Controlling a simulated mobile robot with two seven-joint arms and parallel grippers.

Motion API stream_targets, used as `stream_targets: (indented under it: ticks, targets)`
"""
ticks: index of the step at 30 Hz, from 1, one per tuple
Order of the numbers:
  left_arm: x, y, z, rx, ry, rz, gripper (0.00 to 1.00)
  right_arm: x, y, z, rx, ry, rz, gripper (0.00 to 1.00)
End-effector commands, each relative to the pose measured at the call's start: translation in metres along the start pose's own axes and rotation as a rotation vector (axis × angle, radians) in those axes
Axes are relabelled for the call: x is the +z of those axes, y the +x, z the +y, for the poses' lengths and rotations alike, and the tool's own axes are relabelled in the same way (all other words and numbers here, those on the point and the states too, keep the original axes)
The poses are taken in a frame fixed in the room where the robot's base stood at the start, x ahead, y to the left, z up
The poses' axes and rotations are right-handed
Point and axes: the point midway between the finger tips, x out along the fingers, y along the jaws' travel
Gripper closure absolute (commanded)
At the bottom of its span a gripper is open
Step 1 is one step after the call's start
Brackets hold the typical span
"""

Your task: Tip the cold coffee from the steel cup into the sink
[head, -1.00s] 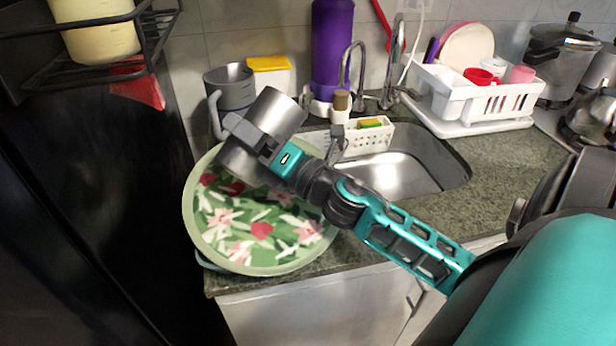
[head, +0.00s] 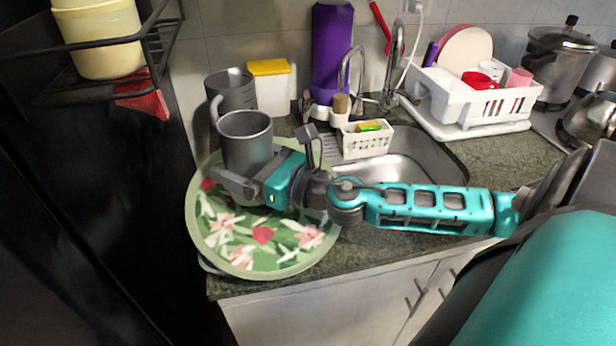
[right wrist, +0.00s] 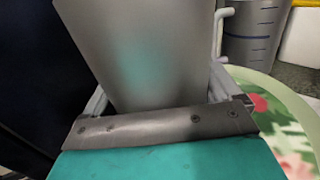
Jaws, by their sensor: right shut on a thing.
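The steel cup (head: 247,150) is a grey metal cylinder, held upright above the floral tray in the head view. Its open mouth faces up, and I cannot make out any coffee inside. My right gripper (head: 240,184) is shut on the cup's lower part. In the right wrist view the cup (right wrist: 140,50) fills the space between the jaws of my right gripper (right wrist: 155,98). The sink (head: 400,172) is a steel basin to the right of the cup, partly hidden by my right arm. My left gripper is not in view.
A round floral tray (head: 262,262) lies below the cup. A grey measuring jug (head: 232,88) stands close behind it. A yellow-lidded container (head: 269,90), purple bottle (head: 331,50), faucet (head: 359,72), white sponge basket (head: 367,141) and dish rack (head: 480,105) line the back.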

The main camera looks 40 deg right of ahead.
Motion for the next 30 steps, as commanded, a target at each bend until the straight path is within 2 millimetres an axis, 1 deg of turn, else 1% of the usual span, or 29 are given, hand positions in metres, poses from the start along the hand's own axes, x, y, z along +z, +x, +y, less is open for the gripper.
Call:
stream_targets:
  ticks: [2,5,12,16,20,30]
  targets:
    - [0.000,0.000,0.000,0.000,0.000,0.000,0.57,0.000,0.000,0.000,0.000,-0.020,0.004,0.51]
    - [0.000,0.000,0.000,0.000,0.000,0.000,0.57,0.005,0.001,0.001,0.003,-0.034,0.005,0.51]
    - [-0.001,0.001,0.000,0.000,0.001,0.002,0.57,0.034,0.001,0.001,0.002,-0.038,0.006,0.51]
    - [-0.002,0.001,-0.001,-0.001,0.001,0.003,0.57,0.045,0.001,0.001,0.002,-0.035,0.007,0.51]
    - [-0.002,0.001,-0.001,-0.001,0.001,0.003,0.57,0.049,0.001,0.001,0.000,-0.034,0.010,0.51]
    - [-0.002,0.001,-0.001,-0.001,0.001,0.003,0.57,0.049,0.001,0.001,0.000,-0.032,0.009,0.51]
